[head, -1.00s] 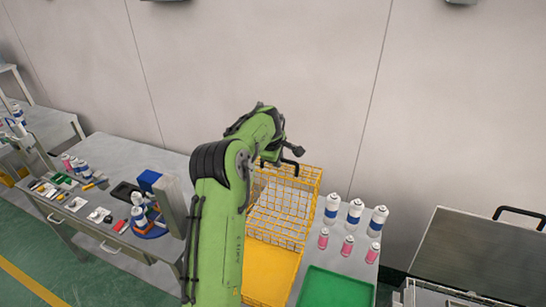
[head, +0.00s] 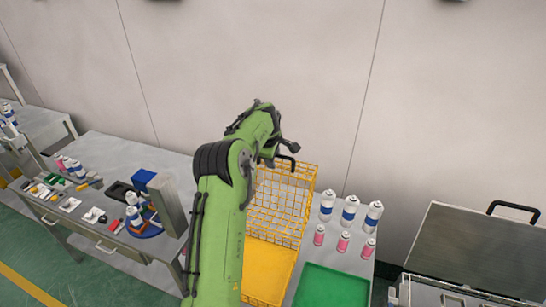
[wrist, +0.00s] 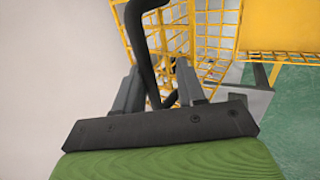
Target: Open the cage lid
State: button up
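A yellow wire cage (head: 280,212) stands on the table right of my arm in the head view. Its yellow mesh also shows in the wrist view (wrist: 208,52). A black bent bar that looks like the lid handle (head: 290,147) is at the cage's top edge. In the wrist view, this bar (wrist: 143,60) curves down between the two grey fingers of my gripper (wrist: 158,80). The fingers stand apart, with a visible gap beside the bar; I cannot tell whether one touches it. The lid's exact angle is unclear.
A yellow panel (head: 266,272) and a green tray (head: 331,287) lie in front. Several white-blue cans (head: 349,209) and pink cans (head: 343,242) stand right of the cage. A grey-lidded box (head: 475,250) is far right. A cluttered workbench (head: 115,160) is left.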

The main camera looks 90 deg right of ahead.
jog(key=v, duration=1.6)
jog(key=shift+f, duration=0.15)
